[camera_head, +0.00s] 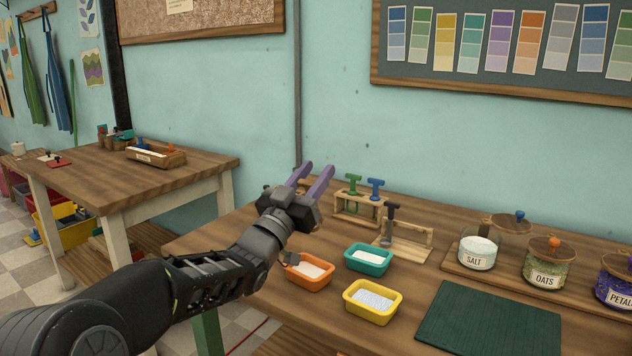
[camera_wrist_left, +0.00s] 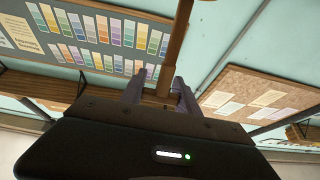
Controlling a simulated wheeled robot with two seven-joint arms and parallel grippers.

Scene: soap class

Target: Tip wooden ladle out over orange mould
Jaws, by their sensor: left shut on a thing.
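The orange mould (camera_head: 303,287) stands on the table in the head view, with pale material in it. My left gripper (camera_head: 313,182) is raised behind and above it, purple fingers pointing up and toward the wall. In the left wrist view my left gripper (camera_wrist_left: 160,95) is shut on a brown wooden rod, the handle of the wooden ladle (camera_wrist_left: 172,45), which runs up out of the frame. The ladle's bowl does not show clearly in either view. A small greyish part hangs at the mould's back left edge; I cannot tell what it is. My right gripper is not in view.
A teal mould (camera_head: 369,270) and a yellow mould (camera_head: 372,315) stand close to the right. Behind are a stamp rack (camera_head: 358,208) and a wooden stand (camera_head: 412,246). A green mat (camera_head: 488,325) and jars of salt (camera_head: 478,253) and oats (camera_head: 546,270) are farther right.

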